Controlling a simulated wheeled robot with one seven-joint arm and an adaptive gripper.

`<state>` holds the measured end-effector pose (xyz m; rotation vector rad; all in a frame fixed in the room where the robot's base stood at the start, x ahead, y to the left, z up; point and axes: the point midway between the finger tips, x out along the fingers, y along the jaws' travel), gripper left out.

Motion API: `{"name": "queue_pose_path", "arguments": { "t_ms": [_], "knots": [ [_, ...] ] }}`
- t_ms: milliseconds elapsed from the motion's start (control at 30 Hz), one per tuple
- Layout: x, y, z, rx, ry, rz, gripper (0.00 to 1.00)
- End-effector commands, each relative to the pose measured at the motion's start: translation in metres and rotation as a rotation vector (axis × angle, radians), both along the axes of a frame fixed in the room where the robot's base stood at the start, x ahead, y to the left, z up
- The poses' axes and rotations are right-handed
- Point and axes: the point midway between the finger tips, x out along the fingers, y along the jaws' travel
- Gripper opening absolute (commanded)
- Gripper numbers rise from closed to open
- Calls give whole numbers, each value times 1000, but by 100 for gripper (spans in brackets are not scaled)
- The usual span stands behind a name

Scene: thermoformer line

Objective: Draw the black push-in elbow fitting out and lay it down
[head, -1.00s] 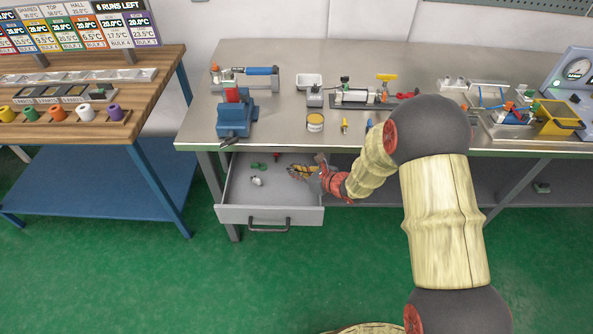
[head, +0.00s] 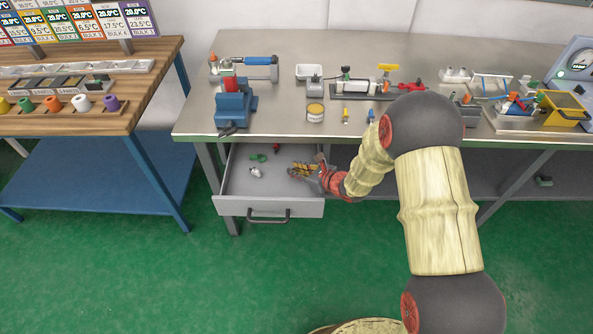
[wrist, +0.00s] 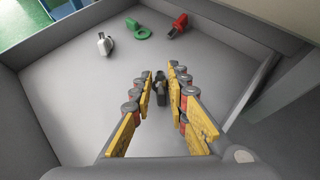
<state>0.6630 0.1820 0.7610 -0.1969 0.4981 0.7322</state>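The black push-in elbow fitting (wrist: 160,88) is on the floor of the open drawer (head: 268,206), and its small dark form shows in the wrist view. My gripper (wrist: 157,86) reaches into the drawer with its yellow-padded fingers apart, one on each side of the fitting. A gap shows between the left finger and the fitting; the right finger is closer, and I cannot tell whether it touches. In the head view my gripper (head: 301,170) is at the drawer's right side and hides the fitting.
A white fitting (wrist: 105,44), a green fitting (wrist: 138,29) and a red fitting (wrist: 177,25) lie toward the drawer's far side. The drawer walls and the workbench edge (head: 340,137) enclose the gripper. The drawer's left floor is mostly clear.

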Motion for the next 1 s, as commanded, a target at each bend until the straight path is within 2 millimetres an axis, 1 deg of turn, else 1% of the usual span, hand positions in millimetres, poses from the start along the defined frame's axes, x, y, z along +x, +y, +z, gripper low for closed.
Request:
{"name": "queue_pose_path", "arguments": {
  "t_ms": [33, 200, 567, 733, 1000],
  "knots": [
    [0, 0, 0, 0, 0, 0, 21],
    [0, 0, 0, 0, 0, 0, 30],
    [-3, -3, 2, 0, 0, 0, 30],
    [-16, -17, 14, 0, -1, -3, 30],
    [-51, -49, 41, -1, -1, -3, 30]
  ]
}}
